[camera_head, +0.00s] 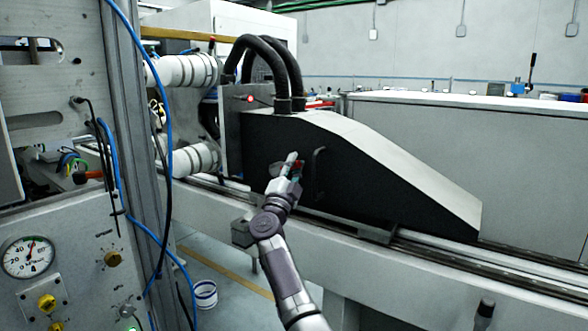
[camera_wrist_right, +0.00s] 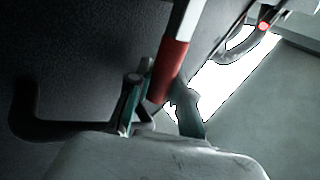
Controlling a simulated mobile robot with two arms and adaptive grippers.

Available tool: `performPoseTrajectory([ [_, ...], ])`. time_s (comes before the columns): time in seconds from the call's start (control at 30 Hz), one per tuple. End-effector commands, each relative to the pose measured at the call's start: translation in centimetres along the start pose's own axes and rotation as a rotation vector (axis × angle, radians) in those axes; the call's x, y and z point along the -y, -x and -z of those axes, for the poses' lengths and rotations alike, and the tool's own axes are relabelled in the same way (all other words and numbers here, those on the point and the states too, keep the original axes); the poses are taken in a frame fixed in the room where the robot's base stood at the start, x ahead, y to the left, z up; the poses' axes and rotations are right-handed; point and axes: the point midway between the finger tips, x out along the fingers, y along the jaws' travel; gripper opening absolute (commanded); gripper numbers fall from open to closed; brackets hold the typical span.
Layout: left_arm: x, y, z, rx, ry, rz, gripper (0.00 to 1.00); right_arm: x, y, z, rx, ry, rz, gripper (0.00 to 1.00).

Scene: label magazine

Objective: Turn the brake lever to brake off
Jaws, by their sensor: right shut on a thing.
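The brake lever (camera_wrist_right: 172,72) is a bar with a red band and white parts, in front of a black panel. In the wrist view it slants up and to the right from between the fingers of my right gripper (camera_wrist_right: 160,108), which is shut on its red part. In the head view my right gripper (camera_head: 288,176) is at the black side of the sloped machine cover (camera_head: 270,146), with a little red showing at its fingers. The lever's lower end and pivot are hidden. No brake-off marking can be read. My left gripper is not in view.
A black handle (camera_head: 318,174) stands just right of my right gripper and also shows in the wrist view (camera_wrist_right: 62,130). A panel with a gauge (camera_head: 28,257) stands at the left. A rail (camera_head: 470,267) runs below the cover.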

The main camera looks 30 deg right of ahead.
Motion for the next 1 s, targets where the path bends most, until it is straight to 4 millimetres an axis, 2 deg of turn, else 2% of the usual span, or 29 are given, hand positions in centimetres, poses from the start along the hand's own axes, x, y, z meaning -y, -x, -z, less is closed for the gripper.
performPoseTrajectory([
  [0.47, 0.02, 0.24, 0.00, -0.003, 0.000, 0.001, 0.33, -0.08, 0.12, -0.12, -0.001, -0.004, 0.000, 0.00],
  [0.5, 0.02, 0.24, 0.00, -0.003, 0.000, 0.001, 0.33, -0.08, 0.12, -0.12, -0.001, -0.004, 0.000, 0.24],
  [0.63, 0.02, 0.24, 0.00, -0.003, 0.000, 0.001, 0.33, -0.06, 0.10, -0.09, -0.001, -0.004, 0.000, 0.46],
  [1.0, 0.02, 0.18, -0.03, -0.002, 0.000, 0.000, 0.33, -0.04, 0.43, -0.09, -0.002, -0.006, 0.000, 0.47],
])
